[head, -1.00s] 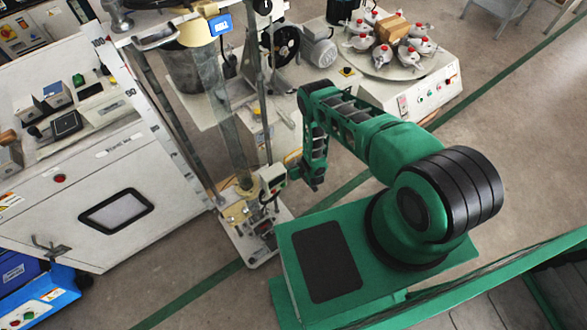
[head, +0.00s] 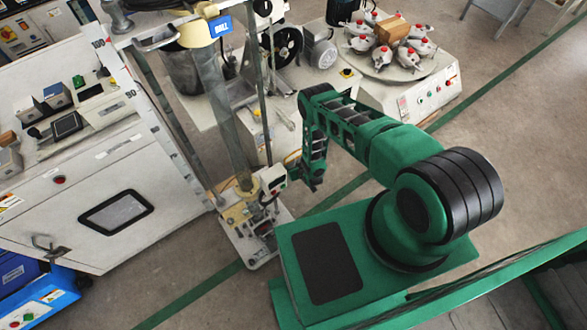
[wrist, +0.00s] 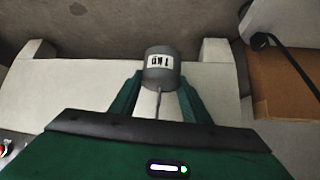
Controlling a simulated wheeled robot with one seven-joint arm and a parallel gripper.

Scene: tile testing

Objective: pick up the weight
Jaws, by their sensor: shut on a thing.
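The weight (wrist: 162,72) is a dark grey cylinder with a white printed label and a thin rod. In the wrist view it sits at the upper middle, between the two green fingers. My gripper (wrist: 160,88) is shut on it, one finger on each side. A pale surface lies behind the weight; I cannot tell whether it touches that surface. In the head view my gripper (head: 314,184) points down beside the tall test stand, and I cannot make out the weight there.
The test stand (head: 240,215) with a clear tube is just left of my gripper. A machine with a round turntable (head: 395,65) stands behind. A white cabinet (head: 75,190) is at the left. In the wrist view a brown box (wrist: 285,85) is at the right. Open floor lies at right.

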